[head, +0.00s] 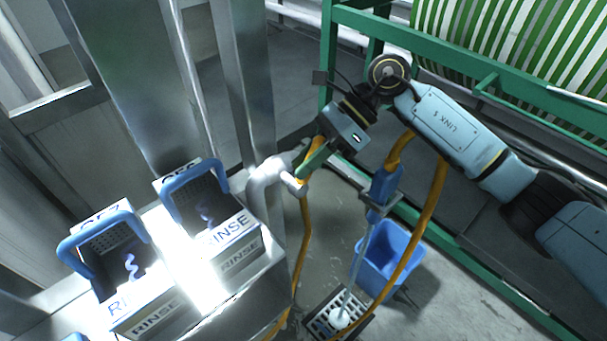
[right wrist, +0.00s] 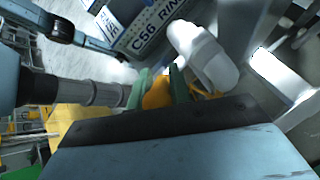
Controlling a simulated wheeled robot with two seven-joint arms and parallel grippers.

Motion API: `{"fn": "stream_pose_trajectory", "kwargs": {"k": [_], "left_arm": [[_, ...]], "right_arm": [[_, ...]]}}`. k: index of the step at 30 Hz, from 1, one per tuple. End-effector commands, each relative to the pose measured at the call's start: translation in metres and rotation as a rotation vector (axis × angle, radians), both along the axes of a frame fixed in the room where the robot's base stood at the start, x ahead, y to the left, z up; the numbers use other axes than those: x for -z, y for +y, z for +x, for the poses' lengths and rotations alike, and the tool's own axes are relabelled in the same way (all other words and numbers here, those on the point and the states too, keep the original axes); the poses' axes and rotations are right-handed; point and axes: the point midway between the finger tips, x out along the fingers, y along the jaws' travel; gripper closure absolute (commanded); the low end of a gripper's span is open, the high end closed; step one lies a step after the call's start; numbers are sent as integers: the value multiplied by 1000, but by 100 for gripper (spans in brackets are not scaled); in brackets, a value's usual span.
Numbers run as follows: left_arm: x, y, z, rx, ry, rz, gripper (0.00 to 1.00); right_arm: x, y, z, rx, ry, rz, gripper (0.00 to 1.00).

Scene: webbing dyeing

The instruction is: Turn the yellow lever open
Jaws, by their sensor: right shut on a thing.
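The yellow lever (head: 314,145) is at the end of a white pipe (head: 268,178) beside the rinse boxes. It is mostly hidden by my right gripper (head: 312,163), whose green fingers are shut on it. In the right wrist view the yellow lever (right wrist: 158,92) shows between the two green fingertips (right wrist: 160,88), with the white pipe (right wrist: 203,55) just beyond. How far the lever is turned is hard to tell. My left gripper is not in view.
Two boxes marked RINSE (head: 222,240) with blue handles stand on a metal shelf at left. An orange hose (head: 303,240) hangs below the pipe. A blue bucket (head: 405,255), a blue spray handle (head: 383,187) and a floor grate (head: 325,312) are right of it. Green rails run behind.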

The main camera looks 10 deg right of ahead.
Motion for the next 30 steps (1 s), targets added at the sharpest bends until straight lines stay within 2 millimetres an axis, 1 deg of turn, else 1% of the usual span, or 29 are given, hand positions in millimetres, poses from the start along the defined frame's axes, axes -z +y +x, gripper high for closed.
{"fn": "stream_pose_trajectory", "kwargs": {"k": [1, 6, 21, 22, 23, 24, 30], "left_arm": [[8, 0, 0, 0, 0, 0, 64], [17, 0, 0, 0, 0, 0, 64], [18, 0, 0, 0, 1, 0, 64], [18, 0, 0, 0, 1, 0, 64], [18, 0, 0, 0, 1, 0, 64], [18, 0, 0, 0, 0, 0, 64], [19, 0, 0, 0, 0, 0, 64]], "right_arm": [[3, -1, 2, 3, 7, 16, 100], [2, -3, 3, 3, 33, 52, 100], [0, -4, 3, 1, 44, 67, 100], [0, -4, 3, 1, 44, 67, 78], [0, -4, 3, 1, 44, 67, 74], [0, -4, 3, 2, 45, 67, 71], [1, -4, 3, 0, 46, 65, 71]]}}
